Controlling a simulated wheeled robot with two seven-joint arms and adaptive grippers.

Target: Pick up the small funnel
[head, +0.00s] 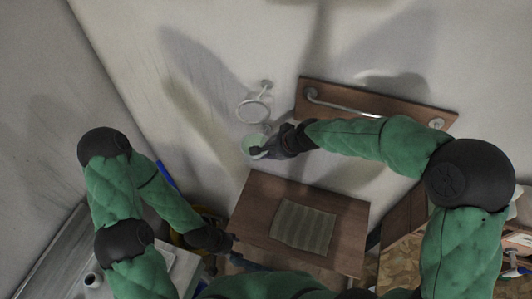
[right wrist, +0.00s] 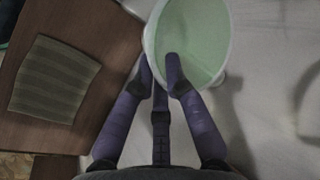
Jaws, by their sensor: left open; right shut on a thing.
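The small funnel (head: 251,145) is pale green inside with a white rim. It sits at the tip of my right gripper (head: 263,152), beyond the wooden table. In the right wrist view the funnel (right wrist: 205,38) shows its wide round mouth, and one fingertip lies inside it. My right gripper (right wrist: 160,70) is shut on its rim and wall. The lower end of the funnel is hidden. My left gripper (head: 230,242) is open, low beside the table's left edge and far from the funnel; its fingers are small and dark.
A white ring holder (head: 253,108) sticks out just above the funnel. A wooden board with a metal bar (head: 345,106) is on the wall to the right. The wooden table (head: 263,190) carries a striped mat (head: 303,227).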

